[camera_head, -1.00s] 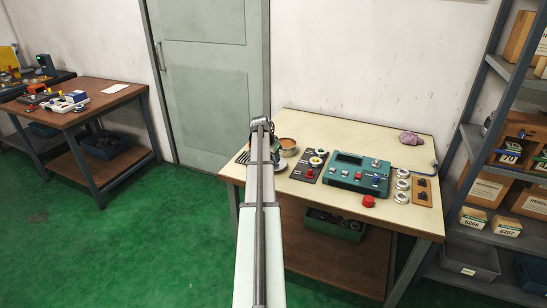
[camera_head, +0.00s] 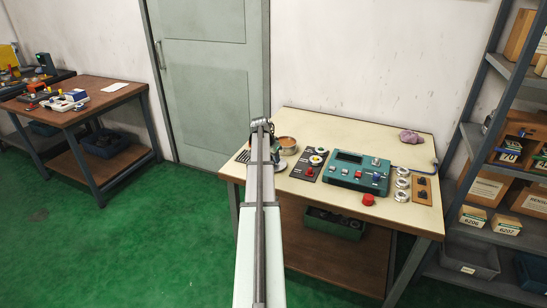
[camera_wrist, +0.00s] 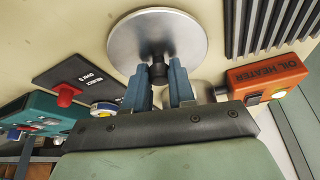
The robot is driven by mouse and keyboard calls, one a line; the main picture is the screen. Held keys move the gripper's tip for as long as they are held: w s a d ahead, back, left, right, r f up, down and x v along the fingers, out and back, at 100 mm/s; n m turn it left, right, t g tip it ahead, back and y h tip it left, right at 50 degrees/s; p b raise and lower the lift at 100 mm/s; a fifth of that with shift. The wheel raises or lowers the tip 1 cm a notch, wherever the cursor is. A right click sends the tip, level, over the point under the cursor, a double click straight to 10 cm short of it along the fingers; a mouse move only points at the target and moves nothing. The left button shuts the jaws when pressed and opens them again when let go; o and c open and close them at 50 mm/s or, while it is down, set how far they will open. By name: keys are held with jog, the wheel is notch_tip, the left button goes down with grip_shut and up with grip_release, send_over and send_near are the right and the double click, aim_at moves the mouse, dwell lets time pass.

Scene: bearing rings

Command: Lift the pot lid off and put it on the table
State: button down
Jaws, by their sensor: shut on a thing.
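The pot lid, a round grey metal disc (camera_wrist: 135,35) with a dark knob (camera_wrist: 158,72), is in the wrist view. My gripper (camera_wrist: 160,82) has its two blue fingers shut on that knob. In the head view a small part of the lid (camera_head: 281,165) shows just right of my arm, near the table's left front part. Whether the lid touches the table is unclear. The pot (camera_head: 288,145), with a brownish round top, stands behind it, with no lid on it. My fingers are mostly hidden behind my arm in the head view.
The cream table (camera_head: 325,195) has clear room along its front and back. In the wrist view an orange oil heater box (camera_wrist: 267,76) and a dark ribbed grate (camera_wrist: 275,22) are close to the lid.

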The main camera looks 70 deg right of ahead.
jog(key=shift+f, duration=0.2)
dwell(0.6)
jog(key=c, duration=0.9)
grip_release()
jog(key=shift+o, duration=0.2)
jog(key=shift+r, duration=3.8)
